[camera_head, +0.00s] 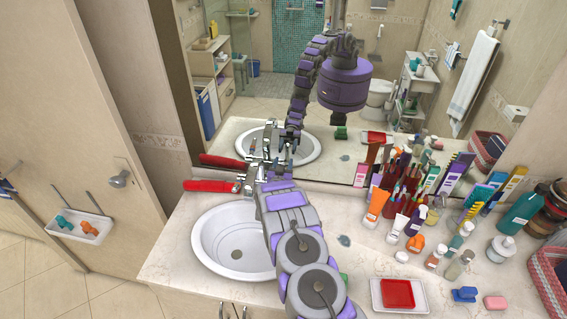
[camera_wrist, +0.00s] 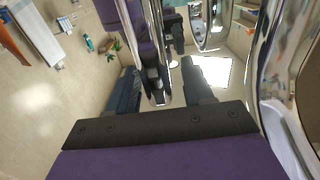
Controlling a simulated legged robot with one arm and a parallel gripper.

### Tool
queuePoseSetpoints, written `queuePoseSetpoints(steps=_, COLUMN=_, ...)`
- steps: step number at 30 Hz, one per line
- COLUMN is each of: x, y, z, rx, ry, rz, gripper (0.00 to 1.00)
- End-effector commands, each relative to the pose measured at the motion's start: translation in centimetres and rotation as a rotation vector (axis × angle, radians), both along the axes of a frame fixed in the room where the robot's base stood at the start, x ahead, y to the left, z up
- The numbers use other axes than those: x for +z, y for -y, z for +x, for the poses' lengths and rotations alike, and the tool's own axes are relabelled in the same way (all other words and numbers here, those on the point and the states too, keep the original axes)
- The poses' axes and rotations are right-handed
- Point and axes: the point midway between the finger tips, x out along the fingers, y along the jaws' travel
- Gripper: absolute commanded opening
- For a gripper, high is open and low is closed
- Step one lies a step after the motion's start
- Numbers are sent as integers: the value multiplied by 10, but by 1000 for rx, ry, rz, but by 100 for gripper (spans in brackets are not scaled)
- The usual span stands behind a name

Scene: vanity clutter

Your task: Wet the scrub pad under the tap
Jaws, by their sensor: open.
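The white oval sink basin (camera_head: 232,242) is set in the counter, left of my arm. My gripper (camera_head: 260,152) is behind the basin, close to the mirror and among chrome parts of the tap. Its exact contact with the tap cannot be told. In the wrist view my gripper (camera_wrist: 162,88) has its dark fingers apart, with the chrome tap (camera_wrist: 158,45) rising between them and more chrome close at the right. No pad shows between the fingers. A small green thing (camera_head: 345,280) peeps out beside my arm on the counter; whether it is the scrub pad is unclear.
A red-handled thing (camera_head: 210,186) lies behind the basin. A white tray (camera_head: 421,303) with a red square, a blue brush (camera_head: 465,294) and pink soap (camera_head: 495,302) are at front right. Crowded bottles (camera_head: 415,221) stand at back right. The mirror (camera_head: 230,125) is close behind.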

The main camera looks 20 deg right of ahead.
Motion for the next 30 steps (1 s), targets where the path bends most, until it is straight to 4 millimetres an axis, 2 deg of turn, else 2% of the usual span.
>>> queuePoseSetpoints(steps=14, x=0, y=4, z=5, rx=0, ry=-1, rz=-1, gripper=50)
queuePoseSetpoints(steps=30, x=0, y=4, z=6, rx=0, ry=0, rz=-1, gripper=0)
